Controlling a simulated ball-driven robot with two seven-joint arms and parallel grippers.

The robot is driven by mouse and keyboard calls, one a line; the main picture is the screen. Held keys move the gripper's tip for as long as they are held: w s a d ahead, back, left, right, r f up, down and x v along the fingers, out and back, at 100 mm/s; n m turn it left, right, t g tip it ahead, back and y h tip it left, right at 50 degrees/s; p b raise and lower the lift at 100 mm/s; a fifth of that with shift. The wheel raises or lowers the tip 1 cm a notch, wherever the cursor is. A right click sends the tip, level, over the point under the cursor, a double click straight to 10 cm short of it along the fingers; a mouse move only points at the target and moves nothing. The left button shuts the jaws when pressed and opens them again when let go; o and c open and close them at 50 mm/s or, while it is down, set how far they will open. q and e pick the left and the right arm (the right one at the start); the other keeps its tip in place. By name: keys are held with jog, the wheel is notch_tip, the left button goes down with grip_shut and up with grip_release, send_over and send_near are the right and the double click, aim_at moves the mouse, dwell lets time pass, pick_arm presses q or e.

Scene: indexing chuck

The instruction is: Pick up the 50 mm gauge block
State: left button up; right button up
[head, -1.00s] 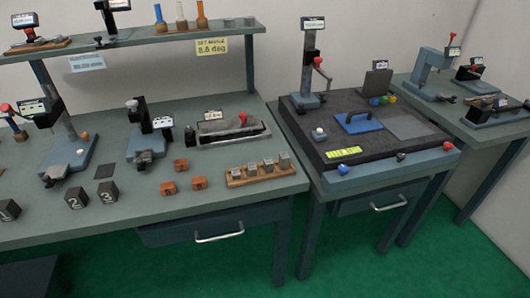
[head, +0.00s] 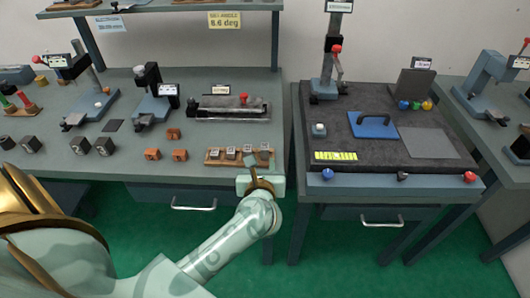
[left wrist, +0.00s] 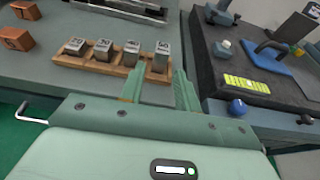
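The wooden rack (head: 215,163) at the front edge of the left bench holds a row of small grey gauge blocks. In the left wrist view the rack (left wrist: 98,67) shows block tops with small labels. The rightmost block (left wrist: 161,56) appears to be the 50 mm one, though its label is hard to read; it also shows in the head view (head: 264,151). My left gripper (left wrist: 160,80) is open and empty, its two fingers apart and pointing toward the rack's right end. In the head view the gripper (head: 256,172) is just in front of the rack. My right gripper is out of view.
Orange blocks (head: 152,154) and dark numbered blocks (head: 104,146) lie left of the rack. A vise-like fixture (head: 228,108) stands behind it. Right of a gap is a second table with a dark plate (head: 300,140), a blue plate (head: 373,126) and a blue knob (head: 327,174).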

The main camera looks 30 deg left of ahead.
aim_at(265, 146)
pick_arm(q)
jog(key=b+x, duration=0.1)
jog(key=x, duration=0.5)
jog(key=shift+w+a+f, duration=0.1)
jog(key=shift+w+f, duration=0.1)
jog(key=shift+w, duration=0.1)
jog(key=b+x, duration=0.1)
jog(key=x, duration=0.4)
jog(key=shift+f, duration=0.2)
jog(key=shift+d+r, duration=0.1)
jog(key=shift+d, duration=0.1)
jog(key=shift+c, duration=0.3)
grip_shut()
